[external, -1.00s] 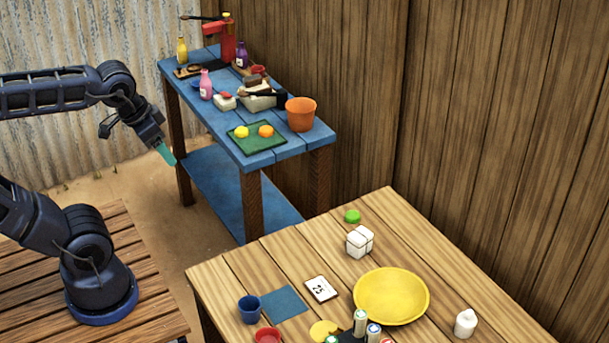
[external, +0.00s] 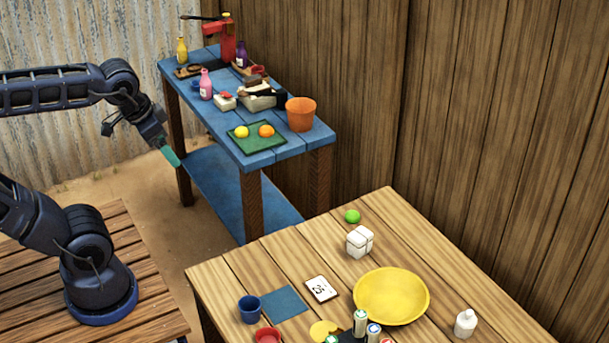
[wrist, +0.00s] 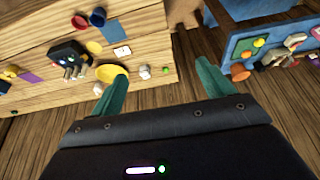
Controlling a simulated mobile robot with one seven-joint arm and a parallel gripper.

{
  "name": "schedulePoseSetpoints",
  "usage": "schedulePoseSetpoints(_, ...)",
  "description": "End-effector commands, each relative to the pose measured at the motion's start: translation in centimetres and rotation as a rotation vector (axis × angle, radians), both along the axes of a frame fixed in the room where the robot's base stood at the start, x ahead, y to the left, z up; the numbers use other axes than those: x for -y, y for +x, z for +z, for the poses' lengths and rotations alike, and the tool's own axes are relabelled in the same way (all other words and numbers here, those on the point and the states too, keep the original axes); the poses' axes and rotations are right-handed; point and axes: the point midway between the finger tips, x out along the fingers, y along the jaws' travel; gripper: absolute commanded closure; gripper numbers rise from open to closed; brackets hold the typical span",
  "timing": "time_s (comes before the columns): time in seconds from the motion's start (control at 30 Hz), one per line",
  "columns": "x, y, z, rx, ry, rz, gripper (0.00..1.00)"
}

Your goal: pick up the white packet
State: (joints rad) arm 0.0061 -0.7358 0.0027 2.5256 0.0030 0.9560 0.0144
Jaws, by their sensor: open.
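The white packet (external: 360,242) is a small white block with thin dark lines across it. It sits on the wooden table behind the yellow bowl, and it shows small in the wrist view (wrist: 144,71). My gripper (external: 170,157) hangs in the air at the left, well away from the packet, in front of the blue bench. In the wrist view my gripper (wrist: 160,87) has its two green fingers spread apart with nothing between them.
A green round item (external: 352,216) lies just behind the packet, and the yellow bowl (external: 391,297) stands in front of it. A card (external: 321,289), a blue cup (external: 249,310) and a white bottle (external: 465,323) are on the table. The blue bench (external: 285,152) holds several items.

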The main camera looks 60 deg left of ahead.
Motion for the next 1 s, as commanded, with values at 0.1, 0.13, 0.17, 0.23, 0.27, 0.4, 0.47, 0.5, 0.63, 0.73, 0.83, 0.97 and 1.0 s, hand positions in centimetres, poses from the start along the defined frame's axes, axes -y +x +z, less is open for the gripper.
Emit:
schedulePoseSetpoints(0.1, 0.3, 2.0, 0.3, -0.021, 0.019, -0.047, 0.20)
schedulePoseSetpoints(0.13, 0.4, 2.6, 0.5, -0.025, 0.026, -0.064, 0.20)
schedulePoseSetpoints(0.17, 0.5, 3.4, 0.6, -0.032, 0.033, -0.082, 0.20)
schedulePoseSetpoints(0.23, 0.7, 5.1, 0.8, -0.045, 0.050, -0.125, 0.20)
schedulePoseSetpoints(0.27, 0.9, 5.8, 0.8, -0.052, 0.057, -0.145, 0.20)
schedulePoseSetpoints(0.4, 1.5, 9.3, 0.8, -0.079, 0.089, -0.235, 0.20)
schedulePoseSetpoints(0.47, 1.8, 10.8, 0.7, -0.091, 0.101, -0.273, 0.20)
schedulePoseSetpoints(0.5, 2.1, 11.8, 0.6, -0.098, 0.110, -0.299, 0.20)
schedulePoseSetpoints(0.63, 2.9, 15.2, -0.1, -0.122, 0.134, -0.383, 0.20)
schedulePoseSetpoints(0.73, 3.6, 17.7, -0.7, -0.141, 0.152, -0.449, 0.20)
schedulePoseSetpoints(0.83, 4.3, 20.3, -1.6, -0.159, 0.168, -0.514, 0.20)
schedulePoseSetpoints(0.97, 5.3, 23.6, -3.1, -0.182, 0.188, -0.599, 0.20)
schedulePoseSetpoints(1.0, 5.6, 24.6, -3.6, -0.189, 0.194, -0.625, 0.20)
